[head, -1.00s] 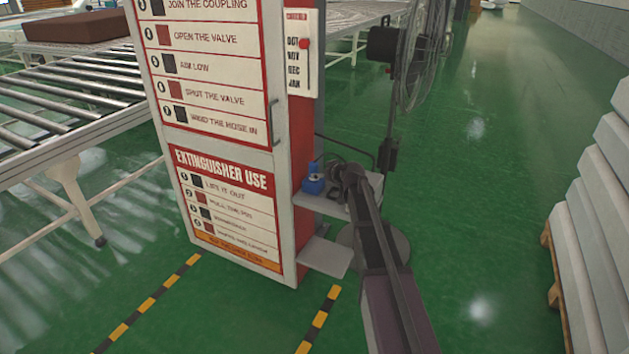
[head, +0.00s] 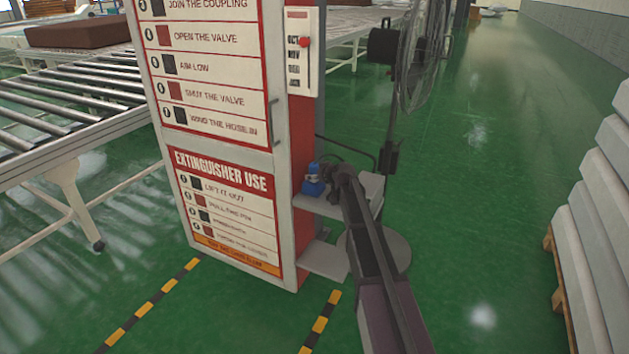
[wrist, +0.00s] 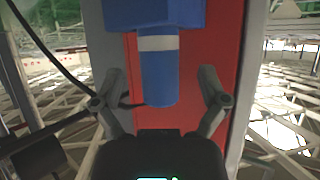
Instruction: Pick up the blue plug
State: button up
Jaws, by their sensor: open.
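The blue plug (head: 314,183) stands on the upper small grey shelf at the right side of the cabinet. In the wrist view the plug (wrist: 157,75) shows as a blue cylinder with a pale band below a wider blue block. My gripper (wrist: 157,90) is open, one finger on each side of the cylinder, with visible gaps. In the head view my gripper (head: 328,172) is just right of the plug, small and partly hidden by my arm. I cannot tell whether it touches the plug.
A lower shelf (head: 323,260) juts out underneath. A black fan (head: 412,60) stands behind my arm. A roller conveyor (head: 60,95) is at left, stacked grey slabs (head: 590,235) at right. A dark cable (wrist: 50,60) crosses the wrist view's left.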

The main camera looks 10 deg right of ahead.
jog(key=shift+b+x, duration=0.45)
jog(key=shift+x, duration=0.9)
grip_shut()
